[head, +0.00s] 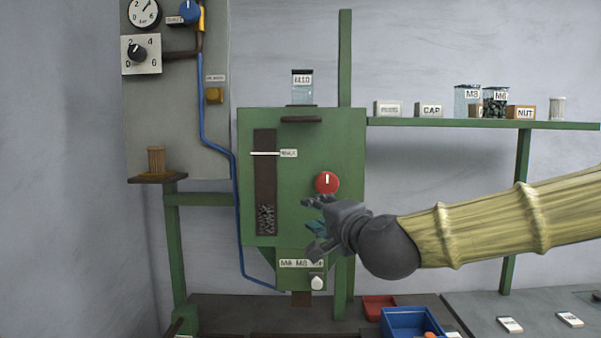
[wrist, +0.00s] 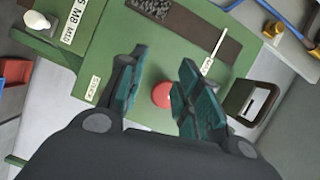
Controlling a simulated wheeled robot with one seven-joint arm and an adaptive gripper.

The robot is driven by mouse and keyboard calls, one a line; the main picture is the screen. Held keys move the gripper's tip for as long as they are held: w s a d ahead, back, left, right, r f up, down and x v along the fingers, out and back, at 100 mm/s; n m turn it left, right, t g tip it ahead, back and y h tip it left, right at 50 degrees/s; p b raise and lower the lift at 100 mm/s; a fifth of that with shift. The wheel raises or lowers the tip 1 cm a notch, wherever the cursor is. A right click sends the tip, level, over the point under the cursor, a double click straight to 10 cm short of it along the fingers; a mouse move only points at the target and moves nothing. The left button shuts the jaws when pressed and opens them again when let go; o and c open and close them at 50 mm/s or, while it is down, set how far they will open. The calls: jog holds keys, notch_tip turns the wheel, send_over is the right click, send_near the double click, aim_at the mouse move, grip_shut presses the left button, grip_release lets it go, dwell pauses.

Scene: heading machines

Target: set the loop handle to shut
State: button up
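A dark loop-shaped piece, which looks like the loop handle (head: 302,119), juts from the top of the green machine front (head: 300,215). In the wrist view the loop handle (wrist: 237,97) is a squarish dark frame right of my fingers. Whether it stands at shut cannot be read. My gripper (head: 313,227) is open and empty in front of the lower right of the machine, well below the handle and apart from it. In the wrist view my gripper (wrist: 160,92) has its teal-padded fingers spread, with the red knob (wrist: 162,96) showing between them.
A white-tipped lever (head: 317,283) sits at the machine's bottom. A labelled jar (head: 302,88) stands on top. A shelf (head: 480,123) with jars and boxes is at the right. Blue bin (head: 400,323) and red tray (head: 375,305) lie below. A blue pipe (head: 238,200) runs at the left.

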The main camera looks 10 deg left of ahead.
jog(key=m+t+y, duration=0.1)
jog(key=t, duration=0.1)
send_near(302, 120)
jog(key=p+x, duration=0.3)
jog(key=x, duration=0.7)
jog(key=shift+w+a+r+p, duration=0.1)
jog(key=shift+w+a+p, duration=0.1)
jog(key=shift+w+p, duration=0.2)
grip_shut()
